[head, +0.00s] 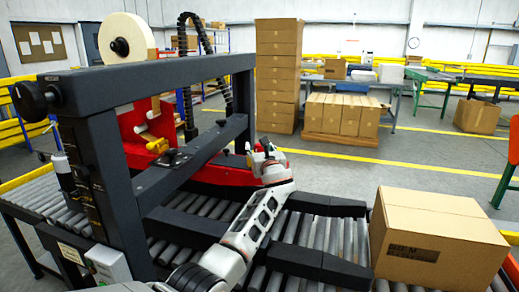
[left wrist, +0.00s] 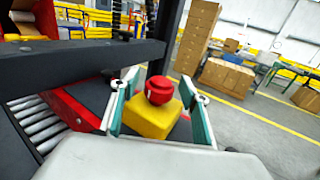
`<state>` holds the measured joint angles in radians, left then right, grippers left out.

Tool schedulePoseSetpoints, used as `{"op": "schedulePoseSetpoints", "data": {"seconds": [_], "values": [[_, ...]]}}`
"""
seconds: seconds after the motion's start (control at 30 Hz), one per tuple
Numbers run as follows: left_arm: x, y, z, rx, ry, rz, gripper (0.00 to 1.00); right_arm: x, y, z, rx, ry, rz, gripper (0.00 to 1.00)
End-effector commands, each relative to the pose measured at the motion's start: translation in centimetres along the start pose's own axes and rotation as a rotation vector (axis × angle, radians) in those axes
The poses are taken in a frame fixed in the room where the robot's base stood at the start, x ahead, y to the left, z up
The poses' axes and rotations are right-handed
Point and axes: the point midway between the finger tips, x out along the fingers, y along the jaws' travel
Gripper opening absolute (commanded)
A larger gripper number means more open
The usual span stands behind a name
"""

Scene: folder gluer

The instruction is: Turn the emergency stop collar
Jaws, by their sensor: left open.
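The emergency stop is a red round collar (left wrist: 159,90) on a yellow box (left wrist: 150,118), in the middle of the left wrist view. My left gripper (left wrist: 160,86) is open, with one teal-lined finger on each side of the stop. I see a gap between the collar and each finger. In the head view my left gripper (head: 268,157) is at the far end of my arm, beside the machine's red part (head: 215,174). There the gripper mostly hides the stop. My right gripper is not in view.
A dark machine frame (head: 150,78) with a crossbar stands left of my arm. Rollers (head: 335,236) and dark rails (head: 300,262) lie below it. A closed cardboard box (head: 435,235) sits at the right. Stacked boxes (head: 278,75) stand behind on the floor.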

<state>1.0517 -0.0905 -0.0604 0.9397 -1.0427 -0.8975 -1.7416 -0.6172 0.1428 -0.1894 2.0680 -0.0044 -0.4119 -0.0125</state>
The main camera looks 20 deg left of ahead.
Motion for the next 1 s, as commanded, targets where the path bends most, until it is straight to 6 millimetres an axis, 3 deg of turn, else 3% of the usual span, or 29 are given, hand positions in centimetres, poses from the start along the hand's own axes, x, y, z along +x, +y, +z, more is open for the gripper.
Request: {"op": "schedulePoseSetpoints", "data": {"seconds": [0.1,0.23,0.27,1.0], "values": [[-0.01,0.01,0.04,0.0,0.0,0.0,0.43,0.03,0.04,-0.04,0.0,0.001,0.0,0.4],[-0.03,0.01,0.01,0.0,0.0,0.0,0.09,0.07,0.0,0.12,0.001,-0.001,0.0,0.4],[-0.03,0.01,0.01,0.0,0.0,0.0,0.06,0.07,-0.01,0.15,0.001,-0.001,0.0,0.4],[-0.06,0.0,-0.04,0.001,0.001,-0.012,0.06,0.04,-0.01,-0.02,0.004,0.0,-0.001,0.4]]}}
